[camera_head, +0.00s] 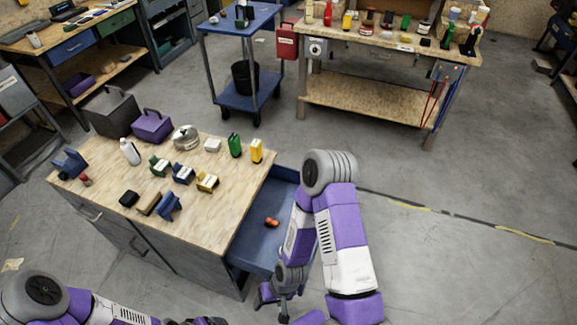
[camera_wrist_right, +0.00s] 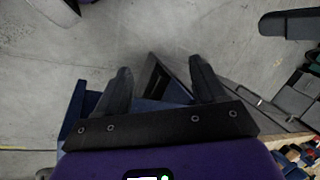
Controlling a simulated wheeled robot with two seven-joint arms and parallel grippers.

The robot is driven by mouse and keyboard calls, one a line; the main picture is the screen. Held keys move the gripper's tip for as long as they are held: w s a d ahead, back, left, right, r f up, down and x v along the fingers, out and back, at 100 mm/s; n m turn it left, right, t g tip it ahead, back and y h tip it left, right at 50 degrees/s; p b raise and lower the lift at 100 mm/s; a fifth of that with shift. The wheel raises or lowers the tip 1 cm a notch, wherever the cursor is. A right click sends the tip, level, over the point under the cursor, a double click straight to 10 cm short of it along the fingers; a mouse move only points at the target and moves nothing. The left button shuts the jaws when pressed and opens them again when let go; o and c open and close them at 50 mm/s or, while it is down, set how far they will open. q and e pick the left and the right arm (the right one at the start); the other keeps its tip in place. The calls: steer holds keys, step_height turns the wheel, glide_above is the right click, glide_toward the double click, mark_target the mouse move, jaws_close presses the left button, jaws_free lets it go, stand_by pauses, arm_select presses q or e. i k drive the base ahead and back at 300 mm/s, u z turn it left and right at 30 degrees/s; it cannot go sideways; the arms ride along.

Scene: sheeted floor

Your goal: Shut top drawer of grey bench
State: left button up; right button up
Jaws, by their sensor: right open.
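The grey bench (camera_head: 190,275) has a wooden top and stands at the left in the head view. Its top drawer (camera_head: 262,251) is pulled out at the right side, with a blue inside and a small orange-red item (camera_head: 271,222) in it. My right gripper (camera_head: 281,303) is at the near end of the open drawer, with the arm over the drawer's outer side. In the right wrist view the fingers (camera_wrist_right: 163,82) are spread and empty, with blue drawer parts (camera_wrist_right: 82,103) behind them. Contact cannot be told. My left gripper (camera_head: 203,321) is mostly cut off at the bottom edge.
A blue trolley (camera_head: 240,104) and another workbench (camera_head: 375,100) stand farther back. The floor (camera_head: 470,270) to the right is clear.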

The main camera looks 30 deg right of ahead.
mark_target(255, 248)
steer(key=z, duration=0.5)
steer(key=k, duration=1.2)
steer(key=z, duration=1.3)
steer(key=i, duration=1.15)
steer(key=u, duration=0.75)
steer(key=i, duration=0.35)
steer(key=u, duration=0.4)
